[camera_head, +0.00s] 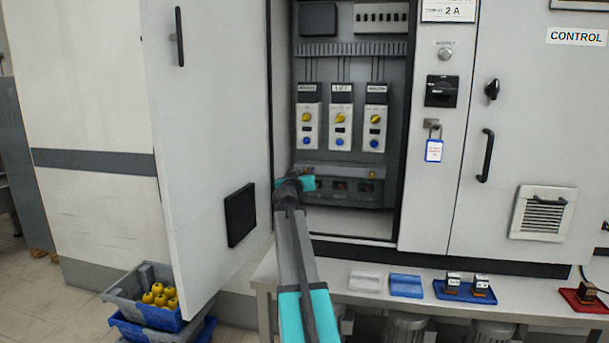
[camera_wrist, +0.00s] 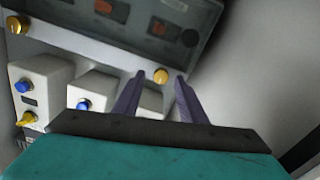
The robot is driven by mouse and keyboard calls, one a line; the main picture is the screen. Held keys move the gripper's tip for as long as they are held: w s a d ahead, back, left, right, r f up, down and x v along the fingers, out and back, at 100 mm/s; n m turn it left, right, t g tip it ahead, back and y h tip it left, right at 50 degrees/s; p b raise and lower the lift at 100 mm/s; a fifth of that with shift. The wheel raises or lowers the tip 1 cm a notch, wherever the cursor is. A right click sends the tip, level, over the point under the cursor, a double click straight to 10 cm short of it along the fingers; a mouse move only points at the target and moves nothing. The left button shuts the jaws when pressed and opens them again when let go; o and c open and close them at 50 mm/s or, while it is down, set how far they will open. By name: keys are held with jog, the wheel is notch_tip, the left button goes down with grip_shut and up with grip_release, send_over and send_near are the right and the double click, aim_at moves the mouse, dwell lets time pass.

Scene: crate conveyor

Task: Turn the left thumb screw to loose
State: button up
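The left thumb screw is a small round brass-yellow knob at the left of a grey panel low in the open cabinet (camera_head: 401,200). In the wrist view, which looks inverted, the left thumb screw (camera_wrist: 160,76) shows between the fingertips of my gripper (camera_wrist: 159,88). The two dark fingers are apart, one on each side of it; I cannot tell whether they touch it or stop short. In the head view my gripper (camera_head: 309,182) is at the panel's left end and partly covers that area. The right thumb screw (camera_head: 372,175) also shows in the wrist view (camera_wrist: 18,25).
Three white modules (camera_head: 340,128) with yellow and blue knobs stand above the panel. The open cabinet door (camera_head: 210,120) is left of my arm. A bench (camera_head: 330,276) with trays runs below. Blue-grey crates (camera_head: 125,300) sit on the floor at left.

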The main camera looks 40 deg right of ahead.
jog(key=shift+w+d, duration=0.25)
jog(key=shift+d, duration=0.15)
grip_shut()
jog(key=shift+a, duration=0.3)
jog(key=shift+d, duration=0.2)
jog(key=shift+r, duration=0.1)
